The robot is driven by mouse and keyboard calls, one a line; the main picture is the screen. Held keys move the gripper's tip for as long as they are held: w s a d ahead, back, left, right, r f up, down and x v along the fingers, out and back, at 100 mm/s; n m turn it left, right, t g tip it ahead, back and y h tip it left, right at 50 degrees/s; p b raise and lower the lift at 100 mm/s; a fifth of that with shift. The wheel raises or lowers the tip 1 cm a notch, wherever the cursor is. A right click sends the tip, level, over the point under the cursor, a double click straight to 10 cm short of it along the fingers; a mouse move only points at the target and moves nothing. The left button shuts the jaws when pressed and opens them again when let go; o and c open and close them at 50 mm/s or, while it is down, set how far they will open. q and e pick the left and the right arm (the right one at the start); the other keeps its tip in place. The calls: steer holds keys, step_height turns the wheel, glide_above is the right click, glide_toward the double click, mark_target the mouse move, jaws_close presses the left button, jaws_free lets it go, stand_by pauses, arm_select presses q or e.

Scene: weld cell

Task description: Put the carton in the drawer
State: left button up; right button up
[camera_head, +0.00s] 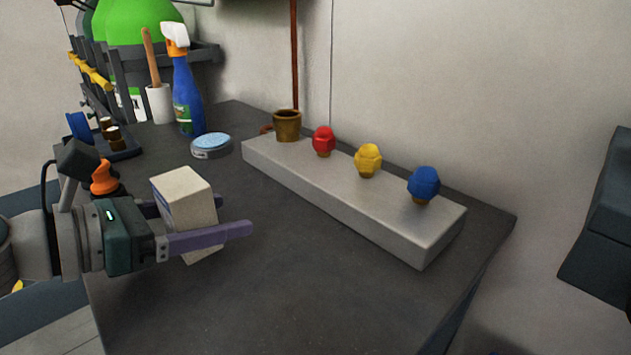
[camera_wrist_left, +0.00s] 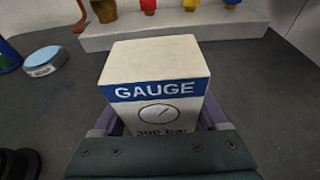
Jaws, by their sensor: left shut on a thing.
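The carton (camera_head: 184,199) is a small white box in the head view, held between the purple fingers of my left gripper (camera_head: 205,222). The wrist view shows the carton (camera_wrist_left: 155,75) upright, with a blue band reading GAUGE and a dial picture. My left gripper is shut on it, over the dark bench top (camera_head: 270,290). Whether the carton touches the bench is hard to tell. No drawer can be made out in either view. My right gripper is not in view.
A grey raised block (camera_head: 350,205) bears a brass cup (camera_head: 287,125) and red, yellow and blue knobs (camera_head: 423,184). A round blue-topped tin (camera_head: 211,145), a spray bottle (camera_head: 186,85) and an orange-topped item (camera_head: 104,178) stand nearby. The bench's front right is clear.

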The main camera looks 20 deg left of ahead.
arm_select(q)
steer(key=shift+r, duration=0.1)
steer(key=o, duration=1.4)
steer(key=shift+o, duration=0.2)
